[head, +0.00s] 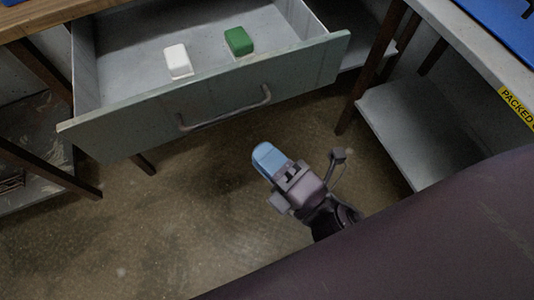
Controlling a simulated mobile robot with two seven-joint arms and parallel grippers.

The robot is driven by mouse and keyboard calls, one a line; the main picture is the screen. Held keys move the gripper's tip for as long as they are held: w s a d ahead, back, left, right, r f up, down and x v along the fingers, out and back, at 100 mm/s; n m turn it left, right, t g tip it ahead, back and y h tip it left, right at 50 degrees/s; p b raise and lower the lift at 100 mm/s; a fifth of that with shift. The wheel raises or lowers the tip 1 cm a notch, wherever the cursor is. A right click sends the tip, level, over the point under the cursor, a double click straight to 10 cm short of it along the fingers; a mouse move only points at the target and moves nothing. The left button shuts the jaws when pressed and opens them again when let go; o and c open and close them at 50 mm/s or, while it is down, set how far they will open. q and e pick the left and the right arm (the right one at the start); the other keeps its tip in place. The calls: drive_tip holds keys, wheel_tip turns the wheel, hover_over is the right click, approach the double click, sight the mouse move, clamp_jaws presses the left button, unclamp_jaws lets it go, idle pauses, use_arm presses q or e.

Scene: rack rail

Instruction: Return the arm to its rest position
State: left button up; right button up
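My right gripper (284,174) hangs over the bare floor in front of the drawer, pointing up and left in the head view. A light blue block (268,157) with rounded corners sits at its fingertips, and the gripper looks shut on it. The block is clear of the drawer front. Part of the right arm behind the gripper is hidden by my own dark body at the lower right. My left gripper is not in view.
A grey drawer (120,132) stands open with a bar handle (225,120). Inside lie a white block (178,60) and a green block (239,41). A table with a lower shelf (415,115) stands at the right. The floor (140,230) at lower left is clear.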

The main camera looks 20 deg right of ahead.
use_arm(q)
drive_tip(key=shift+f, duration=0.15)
use_arm(e)
drive_tip(key=shift+s+d, duration=0.1)
drive_tip(key=shift+s, duration=0.05)
idle(0.4)
drive_tip(key=s+d+f+m+g+h, duration=0.4)
drive_tip(key=s+d+f+m, duration=0.3)
drive_tip(key=m, duration=0.3)
drive_tip(key=s+d+f+m+g+h, duration=0.35)
drive_tip(key=s+d+f+m, duration=0.3)
drive_tip(key=d+m, duration=0.35)
use_arm(q)
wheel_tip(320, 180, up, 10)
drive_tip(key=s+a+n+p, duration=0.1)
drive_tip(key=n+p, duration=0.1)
drive_tip(key=p, duration=1.5)
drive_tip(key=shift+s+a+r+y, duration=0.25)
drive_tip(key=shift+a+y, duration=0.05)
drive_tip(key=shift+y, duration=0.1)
use_arm(e)
wheel_tip(320, 180, up, 12)
drive_tip(key=s+d+m, duration=0.1)
drive_tip(key=m, duration=0.1)
drive_tip(key=shift+s+f, duration=0.25)
drive_tip(key=shift+s, duration=0.1)
